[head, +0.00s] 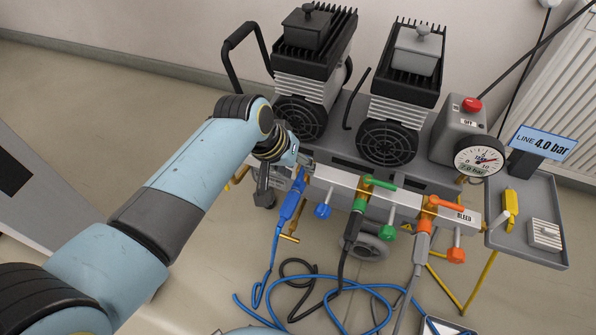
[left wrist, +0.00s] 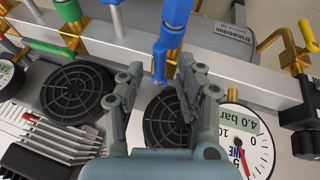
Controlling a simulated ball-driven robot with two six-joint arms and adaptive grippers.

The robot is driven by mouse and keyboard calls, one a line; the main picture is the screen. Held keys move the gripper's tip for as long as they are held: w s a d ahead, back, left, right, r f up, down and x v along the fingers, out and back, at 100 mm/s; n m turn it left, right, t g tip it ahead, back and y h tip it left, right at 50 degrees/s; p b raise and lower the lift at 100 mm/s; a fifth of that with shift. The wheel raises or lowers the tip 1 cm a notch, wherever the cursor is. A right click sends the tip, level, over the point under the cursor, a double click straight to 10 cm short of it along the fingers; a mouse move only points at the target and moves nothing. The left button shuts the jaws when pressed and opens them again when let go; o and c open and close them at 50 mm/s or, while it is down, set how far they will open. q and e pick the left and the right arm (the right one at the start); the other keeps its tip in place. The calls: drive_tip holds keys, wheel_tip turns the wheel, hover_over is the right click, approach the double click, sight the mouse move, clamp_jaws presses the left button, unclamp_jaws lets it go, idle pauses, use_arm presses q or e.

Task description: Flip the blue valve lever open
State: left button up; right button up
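The blue valve lever (left wrist: 160,62) shows in the left wrist view as a narrow bar pointing down from a thicker blue fitting (left wrist: 176,12). My left gripper (left wrist: 160,72) is open there, with a finger on either side of the lever's end. I cannot tell whether a finger touches it. In the head view my left gripper (head: 298,161) is at the left end of the pale manifold bar (head: 338,186) and hides much of the lever. The blue hose fitting (head: 290,203) hangs just below it. My right gripper is not in view.
Along the bar are a blue knob (head: 323,211), a green lever (head: 379,183) and an orange lever (head: 446,203). Two compressors stand behind. A gauge (head: 478,158) and a tray (head: 553,262) are at right. Hoses (head: 330,287) lie on the floor, which is free at left.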

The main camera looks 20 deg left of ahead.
use_arm(q)
drive_tip(key=shift+w+d+f, duration=0.1)
drive_tip(key=shift+w+f, duration=0.05)
drive_tip(key=shift+f, duration=0.2)
clamp_jaws()
drive_tip(key=shift+r+p, duration=0.2)
drive_tip(key=shift+p, duration=0.1)
drive_tip(key=shift+w+a+m+p, duration=0.1)
drive_tip(key=shift+a+m+p, duration=0.1)
drive_tip(key=shift+m+p, duration=0.2)
drive_tip(key=shift+f, duration=0.15)
drive_tip(key=shift+c, duration=0.8)
unclamp_jaws()
drive_tip(key=shift+o, duration=0.8)
